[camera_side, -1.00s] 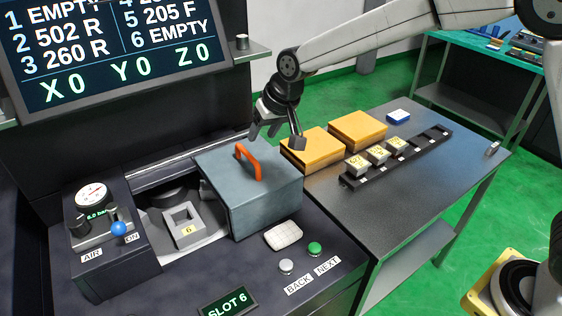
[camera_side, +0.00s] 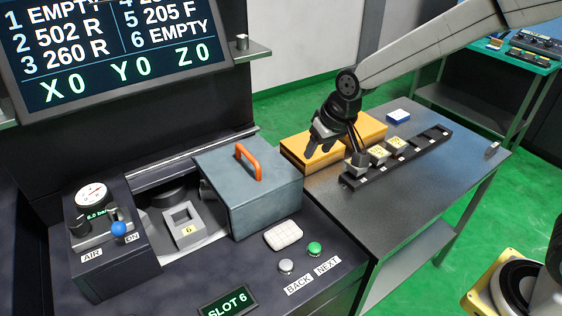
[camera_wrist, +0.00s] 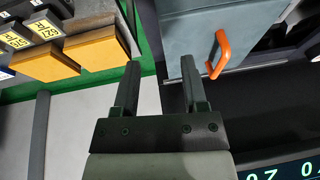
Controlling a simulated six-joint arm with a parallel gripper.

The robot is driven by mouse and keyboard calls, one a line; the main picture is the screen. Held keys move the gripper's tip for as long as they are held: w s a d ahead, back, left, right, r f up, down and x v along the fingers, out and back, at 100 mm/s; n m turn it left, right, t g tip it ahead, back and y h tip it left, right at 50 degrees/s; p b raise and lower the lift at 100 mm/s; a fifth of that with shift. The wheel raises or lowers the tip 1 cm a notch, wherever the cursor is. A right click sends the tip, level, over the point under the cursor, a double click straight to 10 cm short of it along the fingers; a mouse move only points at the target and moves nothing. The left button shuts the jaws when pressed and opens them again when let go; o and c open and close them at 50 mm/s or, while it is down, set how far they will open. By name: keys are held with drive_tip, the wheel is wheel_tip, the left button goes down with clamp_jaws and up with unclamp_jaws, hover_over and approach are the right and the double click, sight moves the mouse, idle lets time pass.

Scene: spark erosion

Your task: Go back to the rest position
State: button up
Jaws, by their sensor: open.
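My gripper (camera_side: 338,158) is in the side view above the table, in front of the yellow-orange boxes and close to the near end of the black rack. In the wrist view my gripper (camera_wrist: 160,85) has its two fingers apart with nothing between them. The grey cover (camera_side: 245,200) with its orange handle (camera_side: 248,160) stands on the machine, to the left of my gripper and apart from it. The handle also shows in the wrist view (camera_wrist: 221,54).
The black rack (camera_side: 428,143) holds light blocks (camera_side: 397,145) on the table. A yellow-orange box (camera_side: 310,157) stands beside it, partly hidden by my gripper. The screen (camera_side: 110,50) stands at the left. A square holder marked 6 (camera_side: 186,228) sits left of the cover.

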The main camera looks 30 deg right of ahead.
drive_tip(key=s+d+f, duration=0.2)
drive_tip(key=s+d, duration=0.2)
drive_tip(key=s, duration=0.4)
drive_tip(key=s+d+f+g+h, duration=0.1)
drive_tip(key=s+d+f, duration=0.2)
drive_tip(key=s, duration=0.5)
drive_tip(key=shift+d, duration=0.8)
drive_tip(key=o, duration=0.6)
